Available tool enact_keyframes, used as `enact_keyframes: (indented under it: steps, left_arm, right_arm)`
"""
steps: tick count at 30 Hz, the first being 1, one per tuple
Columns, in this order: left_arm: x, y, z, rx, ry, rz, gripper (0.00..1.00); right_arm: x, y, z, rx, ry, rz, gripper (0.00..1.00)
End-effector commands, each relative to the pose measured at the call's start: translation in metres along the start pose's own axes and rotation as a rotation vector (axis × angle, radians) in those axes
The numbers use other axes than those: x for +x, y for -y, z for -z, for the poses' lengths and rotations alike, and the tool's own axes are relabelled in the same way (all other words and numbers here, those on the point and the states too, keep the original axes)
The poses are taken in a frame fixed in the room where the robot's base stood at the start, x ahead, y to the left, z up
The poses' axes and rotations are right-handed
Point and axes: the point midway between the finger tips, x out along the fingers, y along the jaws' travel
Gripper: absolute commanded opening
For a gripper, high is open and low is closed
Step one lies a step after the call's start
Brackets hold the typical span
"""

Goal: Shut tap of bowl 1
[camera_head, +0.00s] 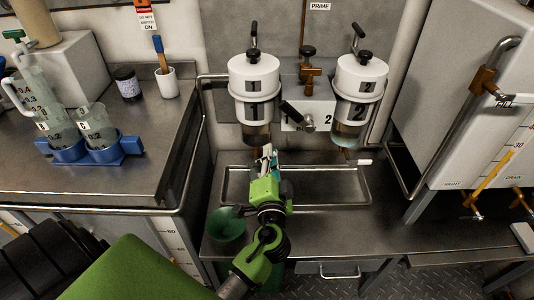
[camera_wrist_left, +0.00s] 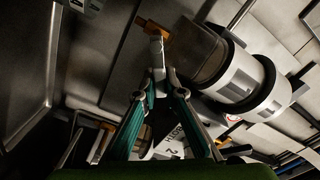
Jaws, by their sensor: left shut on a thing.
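Bowl 1 (camera_head: 254,88), a white-banded clear vessel marked 1, hangs on the back wall above the metal tray. Its tap is mostly hidden by my gripper in the head view. In the left wrist view the brass tap body (camera_wrist_left: 151,27) shows under the bowl (camera_wrist_left: 205,55), with a white lever (camera_wrist_left: 157,50) coming off it toward me. My left gripper (camera_head: 267,155) is just below bowl 1. Its teal fingers (camera_wrist_left: 160,76) are shut on the white lever. My right gripper is not in view.
Bowl 2 (camera_head: 359,88) hangs to the right, its white tap lever (camera_head: 362,161) pointing right. A knobbed valve block (camera_head: 307,100) sits between the bowls. A shallow tray (camera_head: 330,190) lies below. A green funnel (camera_head: 226,225) stands left of my arm.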

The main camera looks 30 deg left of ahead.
Motion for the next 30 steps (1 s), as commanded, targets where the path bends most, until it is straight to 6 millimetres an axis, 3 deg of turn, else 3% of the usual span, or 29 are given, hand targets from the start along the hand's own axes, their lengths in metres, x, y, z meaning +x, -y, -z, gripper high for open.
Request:
enact_keyframes:
  steps: [15,30]
  left_arm:
    - [0.000,-0.022,-0.004,0.456,-0.002,-0.002,0.00]
    - [-0.001,-0.032,-0.010,0.663,-0.002,-0.003,0.00]
  right_arm:
    - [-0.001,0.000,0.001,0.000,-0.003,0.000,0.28]
    - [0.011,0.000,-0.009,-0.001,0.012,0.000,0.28]
